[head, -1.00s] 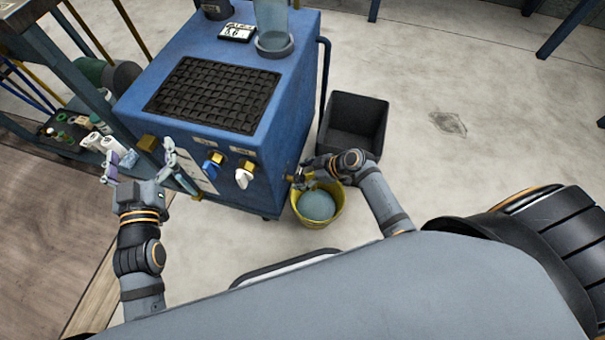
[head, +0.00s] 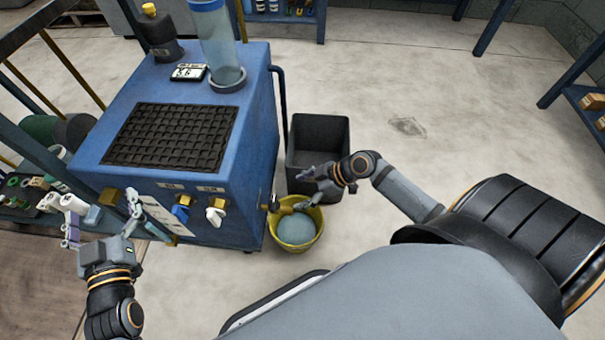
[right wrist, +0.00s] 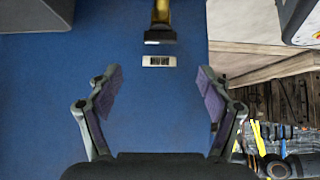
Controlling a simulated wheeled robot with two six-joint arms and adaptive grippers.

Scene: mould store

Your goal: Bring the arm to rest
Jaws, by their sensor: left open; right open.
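My left gripper (head: 103,222) is open and empty at the lower left of the head view, in front of the left part of the blue machine (head: 268,110). My right gripper (head: 305,188) is open and appears empty, above the yellow bucket (head: 283,242) near the machine's right front corner. In the right wrist view, its spread fingers (right wrist: 160,95) have nothing between them. The blue machine face (right wrist: 90,95), with a small barcode label and a brass fitting, lies beyond them.
A black bin (head: 318,135) stands right of the machine. The yellow bucket holds pale blue-grey contents. Blue and white valve handles (head: 216,212) stick out from the machine front. A rack (head: 28,190) with small items stands at the left. The floor (head: 450,110) behind is mostly clear.

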